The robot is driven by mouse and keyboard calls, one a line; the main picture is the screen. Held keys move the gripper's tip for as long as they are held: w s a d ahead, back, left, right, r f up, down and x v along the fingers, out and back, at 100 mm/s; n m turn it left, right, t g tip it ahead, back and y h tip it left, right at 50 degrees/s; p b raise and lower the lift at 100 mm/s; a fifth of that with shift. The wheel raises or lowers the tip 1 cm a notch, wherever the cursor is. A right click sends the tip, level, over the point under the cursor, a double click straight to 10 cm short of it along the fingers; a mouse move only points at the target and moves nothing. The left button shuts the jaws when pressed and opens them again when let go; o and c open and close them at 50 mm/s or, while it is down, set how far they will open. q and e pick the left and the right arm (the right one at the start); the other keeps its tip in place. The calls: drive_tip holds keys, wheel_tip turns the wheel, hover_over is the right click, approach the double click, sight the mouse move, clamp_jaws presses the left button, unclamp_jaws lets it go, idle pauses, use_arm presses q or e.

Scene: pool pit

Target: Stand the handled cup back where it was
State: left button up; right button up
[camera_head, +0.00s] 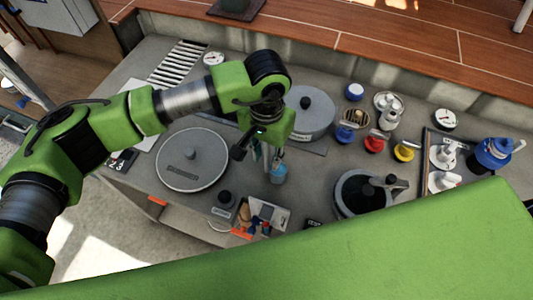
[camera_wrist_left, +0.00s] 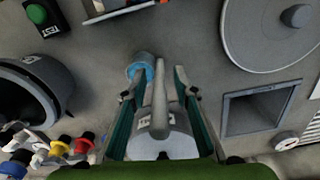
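The handled cup (camera_head: 278,174), small and light blue, is just below my left gripper (camera_head: 266,152) in the head view. It also shows in the left wrist view (camera_wrist_left: 140,68), beyond the left-hand fingertip. A long grey bar, seemingly its handle (camera_wrist_left: 160,85), runs between the fingers of my left gripper (camera_wrist_left: 160,82). The two teal-padded fingers stand apart, with a gap on each side of the bar. Whether the cup touches the counter is hard to tell. My right gripper is not seen.
A round grey lid (camera_head: 192,160) lies left of the cup, and a grey lidded pot (camera_head: 311,112) stands behind it. A square opening (camera_wrist_left: 260,108) is beside the gripper. A black-rimmed well (camera_head: 350,190) and coloured knobs (camera_head: 374,144) are to the right.

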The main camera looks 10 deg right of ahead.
use_arm(q)
drive_tip(key=shift+r, duration=0.4)
wheel_tip(320, 180, up, 11)
drive_tip(key=b, duration=0.4)
drive_tip(key=shift+f, duration=0.15)
drive_tip(key=shift+r, duration=0.4)
drive_tip(key=shift+s+f, duration=0.1)
